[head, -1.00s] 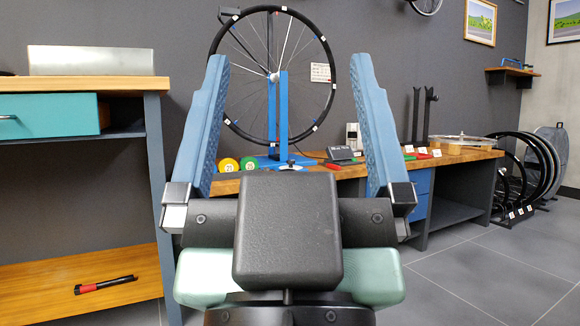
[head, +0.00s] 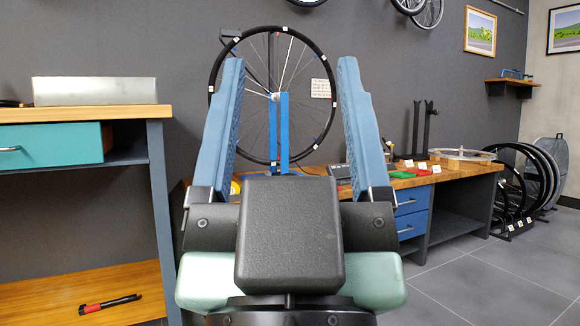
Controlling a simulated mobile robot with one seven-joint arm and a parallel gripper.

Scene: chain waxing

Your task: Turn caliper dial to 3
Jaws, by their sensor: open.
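My gripper (head: 290,62) fills the middle of the head view, its two blue fingers pointing up and apart with nothing between them. Behind it, a bicycle wheel (head: 323,61) stands in a blue truing stand (head: 285,125) on the wooden workbench. A dark device (head: 338,173) sits beside the stand, partly hidden by the right finger. I cannot make out a caliper dial or any number on one. My gripper's body hides the stand's base and part of the bench.
A bench with a teal drawer (head: 50,145) stands at the left, with a black and red tool (head: 110,303) on its lower shelf. The right bench (head: 470,166) carries small red and green items. Several wheels (head: 540,180) stand at far right. Grey floor (head: 470,270) is clear at lower right.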

